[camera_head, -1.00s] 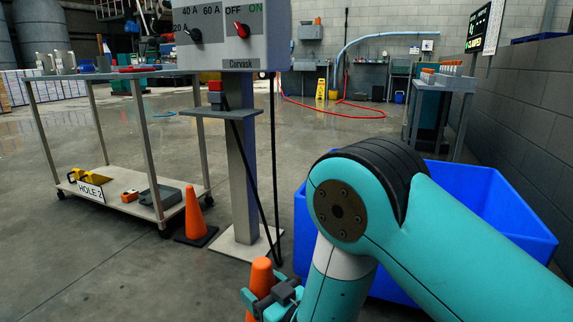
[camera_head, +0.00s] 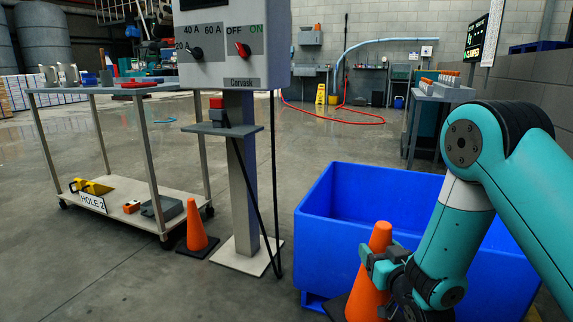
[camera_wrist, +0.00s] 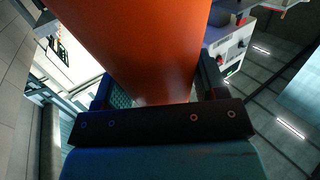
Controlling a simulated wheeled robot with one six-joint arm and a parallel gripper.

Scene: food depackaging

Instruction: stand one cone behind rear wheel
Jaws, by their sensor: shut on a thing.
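My gripper (camera_head: 384,261) is shut on an orange cone (camera_head: 369,290) in front of the blue bin, at the lower right of the head view. The held cone is upright, and part of its dark base shows at its lower left. The held cone (camera_wrist: 140,35) fills the top middle of the wrist view between my fingers. A second orange cone (camera_head: 196,228) stands on the floor beside the wheeled cart (camera_head: 128,206), close to a rear corner wheel (camera_head: 166,241). I cannot tell whether the held cone's base touches the floor.
A control post with a flat foot (camera_head: 247,256) stands right of the standing cone, with hanging cables. The large blue bin (camera_head: 330,253) is directly behind my gripper. The cart's lower shelf holds a HOLE 2 sign (camera_head: 92,202) and tools. Floor at the lower left is clear.

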